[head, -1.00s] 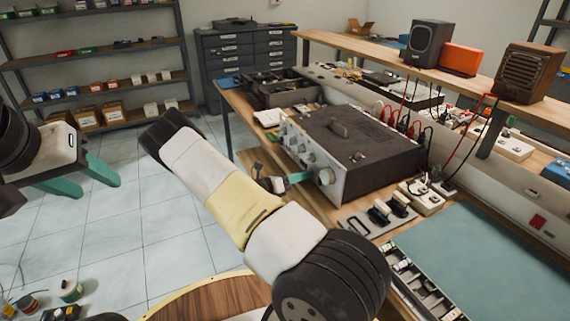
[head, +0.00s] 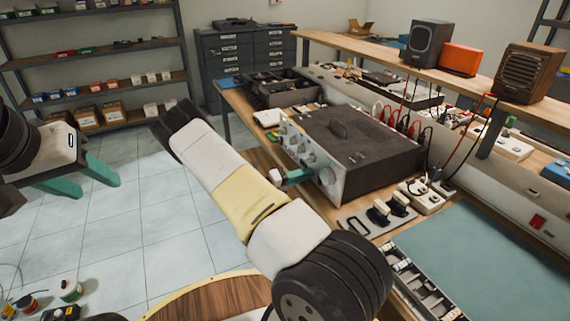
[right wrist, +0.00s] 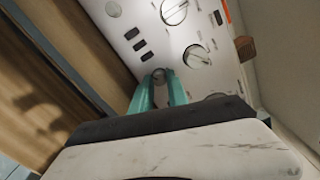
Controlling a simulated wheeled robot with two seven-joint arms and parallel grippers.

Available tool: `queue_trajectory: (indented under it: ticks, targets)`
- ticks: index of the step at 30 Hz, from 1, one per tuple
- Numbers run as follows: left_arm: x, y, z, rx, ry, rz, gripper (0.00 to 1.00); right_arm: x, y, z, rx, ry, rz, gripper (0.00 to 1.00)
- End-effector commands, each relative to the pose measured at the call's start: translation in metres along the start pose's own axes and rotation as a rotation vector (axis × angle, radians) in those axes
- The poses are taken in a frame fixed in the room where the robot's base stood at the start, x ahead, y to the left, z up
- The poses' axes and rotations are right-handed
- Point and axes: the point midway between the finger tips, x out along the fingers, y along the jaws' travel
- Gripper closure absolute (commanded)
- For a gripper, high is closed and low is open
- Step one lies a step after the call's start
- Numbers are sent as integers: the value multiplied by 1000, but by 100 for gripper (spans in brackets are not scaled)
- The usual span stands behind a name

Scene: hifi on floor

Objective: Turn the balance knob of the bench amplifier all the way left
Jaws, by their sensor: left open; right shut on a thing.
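The bench amplifier (head: 365,145) is a dark box with a pale front panel of several knobs, standing on the workbench. My right gripper (head: 306,175) is at that panel. In the right wrist view its green fingers (right wrist: 160,84) are closed around a small dark knob (right wrist: 160,74) low on the panel. I cannot read this knob's label, so I cannot tell by lettering that it is the balance knob. Larger silver knobs (right wrist: 197,56) sit beside it. My left gripper (head: 98,186) is open and empty over the floor at the left, far from the amplifier.
Red and black leads (head: 405,120) rise behind the amplifier. A power strip (head: 421,196), a parts tray (head: 420,280) and a teal mat (head: 490,260) lie to its right. Speakers (head: 428,43) stand on the raised shelf. The tiled floor at the left is mostly clear.

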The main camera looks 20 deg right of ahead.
Motion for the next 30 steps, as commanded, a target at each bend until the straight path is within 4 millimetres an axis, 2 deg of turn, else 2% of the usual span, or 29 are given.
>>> queue_trajectory:
  ticks: [15, 16, 17, 26, 30]
  targets:
    - [0, 0, 0, 0, 0, 0, 50, -1, 1, 1, -21, -3, 3, 100]
    - [0, 0, 0, 0, 0, 0, 50, -1, 1, 1, -21, -4, 3, 78]
    - [0, 0, 0, 0, 0, 0, 50, -1, 1, 1, -20, -3, 3, 73]
    - [0, 0, 0, 0, 0, 0, 50, -1, 0, 1, -20, -2, 1, 71]
    - [0, 0, 0, 0, 0, 0, 50, -11, 0, 1, -20, -3, 2, 71]
